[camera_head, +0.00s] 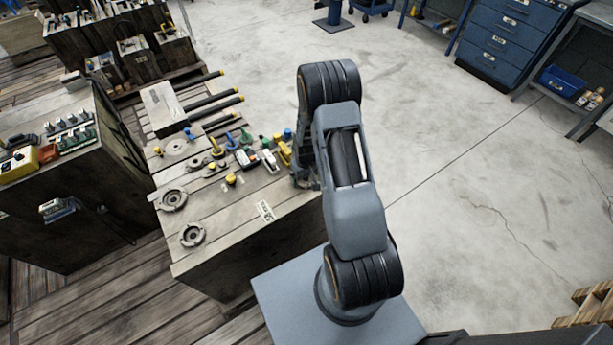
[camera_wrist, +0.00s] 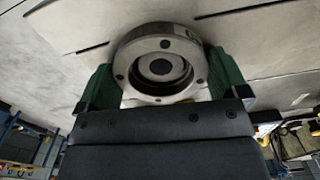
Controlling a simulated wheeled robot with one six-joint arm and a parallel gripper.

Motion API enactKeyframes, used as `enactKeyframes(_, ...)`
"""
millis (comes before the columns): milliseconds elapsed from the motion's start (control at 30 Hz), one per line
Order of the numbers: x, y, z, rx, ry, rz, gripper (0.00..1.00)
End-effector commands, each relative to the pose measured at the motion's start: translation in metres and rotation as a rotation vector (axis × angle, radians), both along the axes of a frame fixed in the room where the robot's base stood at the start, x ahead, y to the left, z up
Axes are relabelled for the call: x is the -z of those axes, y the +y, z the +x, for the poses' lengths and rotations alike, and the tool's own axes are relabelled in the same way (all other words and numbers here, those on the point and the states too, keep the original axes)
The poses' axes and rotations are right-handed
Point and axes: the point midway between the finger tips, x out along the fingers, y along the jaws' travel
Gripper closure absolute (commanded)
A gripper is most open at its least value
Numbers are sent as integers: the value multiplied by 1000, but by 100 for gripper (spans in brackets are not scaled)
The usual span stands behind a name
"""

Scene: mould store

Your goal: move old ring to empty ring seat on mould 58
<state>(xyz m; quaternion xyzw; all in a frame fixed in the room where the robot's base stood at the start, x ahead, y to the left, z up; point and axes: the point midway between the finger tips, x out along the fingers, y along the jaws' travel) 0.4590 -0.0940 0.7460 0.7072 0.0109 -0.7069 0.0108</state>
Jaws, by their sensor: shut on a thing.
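My gripper (camera_wrist: 162,78) is shut on a metal ring (camera_wrist: 124,60), the old ring as far as I can tell. Its green fingers press the ring from both sides in the wrist view, and the ring has a dark centre hole and small bolt holes. In the head view my arm hides the gripper and ring, beside the right side of a wooden-sided mould block (camera_head: 215,262). A small label (camera_head: 265,211) lies on that block; I cannot read it surely. Two round notched fittings, one (camera_head: 173,200) and another (camera_head: 192,235), sit at its left and front. I cannot tell which seat is empty.
Coloured tools (camera_head: 243,158) crowd the middle of the block's top, with dark bars (camera_head: 212,103) behind. A neighbouring block (camera_head: 75,190) stands left, carrying a yellow case (camera_head: 19,164). A blue drawer cabinet (camera_head: 508,40) stands back right. The concrete floor (camera_head: 460,150) right is clear.

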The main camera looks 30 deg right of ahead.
Motion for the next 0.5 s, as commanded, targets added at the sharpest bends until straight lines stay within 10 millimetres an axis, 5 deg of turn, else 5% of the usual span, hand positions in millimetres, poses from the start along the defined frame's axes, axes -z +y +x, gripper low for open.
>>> enactKeyframes(200,-1,0,1,0,-1,0,50)
enactKeyframes(233,-1,0,1,0,-1,0,5)
enactKeyframes(500,0,0,0,0,1,0,0)
